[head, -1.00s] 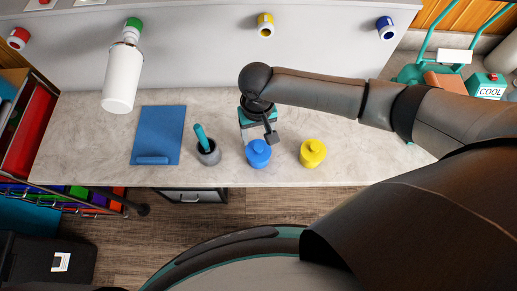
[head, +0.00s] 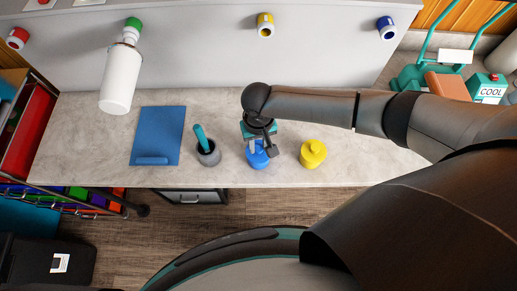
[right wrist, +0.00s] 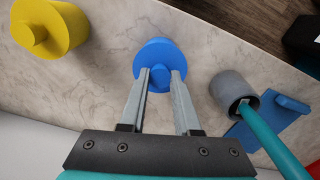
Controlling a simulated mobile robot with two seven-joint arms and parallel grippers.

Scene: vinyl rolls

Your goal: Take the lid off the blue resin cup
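The blue resin cup (head: 258,161) stands upright on the counter with its knobbed blue lid (right wrist: 158,56) on it. My right gripper (head: 259,150) is over the cup from above and behind. In the right wrist view my right gripper (right wrist: 160,72) has its two fingers apart, one on each side of the lid's knob. I cannot tell whether the fingers touch the knob. The gripper hides part of the cup in the head view. My left gripper is not in view.
A yellow lidded cup (head: 313,153) stands to the right. A grey cup (head: 208,153) with a teal tool is close on the left, beside a blue board (head: 157,135). A white bottle (head: 120,78) is at the back left. Counter (head: 365,140) right of the yellow cup is clear.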

